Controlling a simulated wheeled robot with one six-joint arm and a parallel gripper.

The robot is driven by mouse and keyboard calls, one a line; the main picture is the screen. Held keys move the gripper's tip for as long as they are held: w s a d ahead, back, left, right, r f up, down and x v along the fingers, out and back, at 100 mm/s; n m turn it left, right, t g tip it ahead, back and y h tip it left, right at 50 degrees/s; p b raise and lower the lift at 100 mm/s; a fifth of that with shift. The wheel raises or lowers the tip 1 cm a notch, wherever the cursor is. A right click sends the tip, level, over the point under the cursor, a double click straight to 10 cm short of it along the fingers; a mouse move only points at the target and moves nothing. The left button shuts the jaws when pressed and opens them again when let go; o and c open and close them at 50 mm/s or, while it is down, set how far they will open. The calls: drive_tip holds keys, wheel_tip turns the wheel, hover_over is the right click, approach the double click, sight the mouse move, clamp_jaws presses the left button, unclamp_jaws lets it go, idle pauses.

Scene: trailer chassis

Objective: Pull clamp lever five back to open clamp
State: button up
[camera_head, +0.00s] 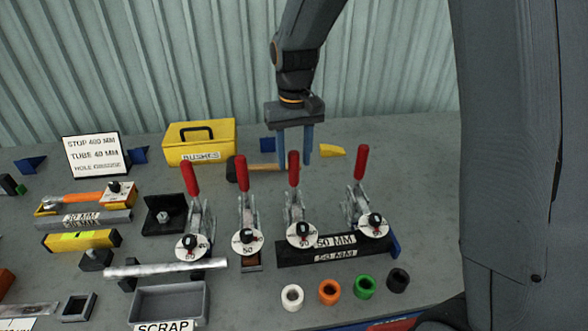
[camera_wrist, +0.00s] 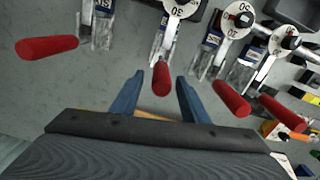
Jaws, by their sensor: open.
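Several toggle clamps with red lever grips stand in a row on the bench, levers raised; I cannot read which is number five. My open, empty gripper (camera_head: 294,160) points down behind the third clamp's red lever (camera_head: 293,169), counted from the left. In the wrist view, that lever (camera_wrist: 161,79) shows just ahead of and between the blue fingertips of my gripper (camera_wrist: 158,84); contact cannot be told. The rightmost lever (camera_head: 361,162) appears at far left in the wrist view (camera_wrist: 47,47). The other levers are the second (camera_head: 242,173) and the leftmost (camera_head: 190,178).
A yellow bushes box (camera_head: 200,143) and a wooden-handled hammer (camera_head: 262,167) lie behind the clamps. A dark 50 MM block (camera_head: 290,256) lies at the right clamps' feet. Coloured rings (camera_head: 329,291) and a scrap tray (camera_head: 170,303) are in front. Neighbouring levers stand close on both sides.

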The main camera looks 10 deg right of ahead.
sight(294, 173)
drive_tip(key=shift+a+f+p, duration=0.1)
drive_tip(key=shift+f+p, duration=0.55)
drive_tip(key=shift+f, duration=2.05)
drive_tip(key=shift+c, duration=0.3)
clamp_jaws()
